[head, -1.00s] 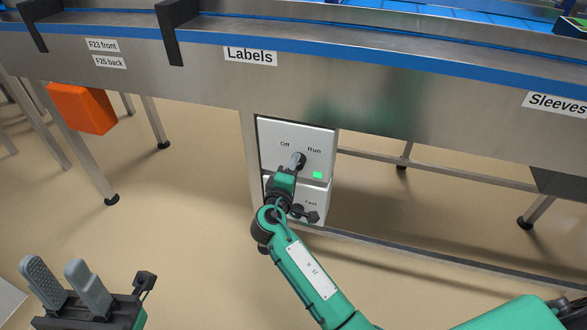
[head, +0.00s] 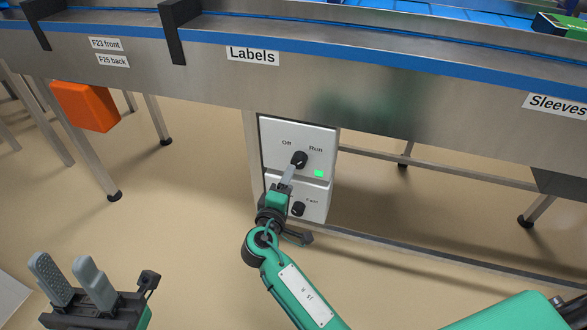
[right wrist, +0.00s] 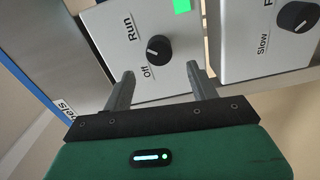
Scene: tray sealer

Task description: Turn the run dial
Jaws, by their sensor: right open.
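The run dial (head: 299,159) is a black round knob on a white panel, below the words Off and Run. A green light (head: 318,173) is lit below right of the dial. My right gripper (head: 287,173) is open and empty just in front of and below the dial. In the right wrist view its fingertips (right wrist: 160,72) are spread, with the dial beyond the gap, apart from them. My left gripper (head: 72,275) is open and empty at lower left.
A second dial (head: 298,209), marked Slow and Fast, sits on the lower panel near my right arm. The steel conveyor frame (head: 400,110) runs above the panel. An orange box (head: 86,106) hangs at the left.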

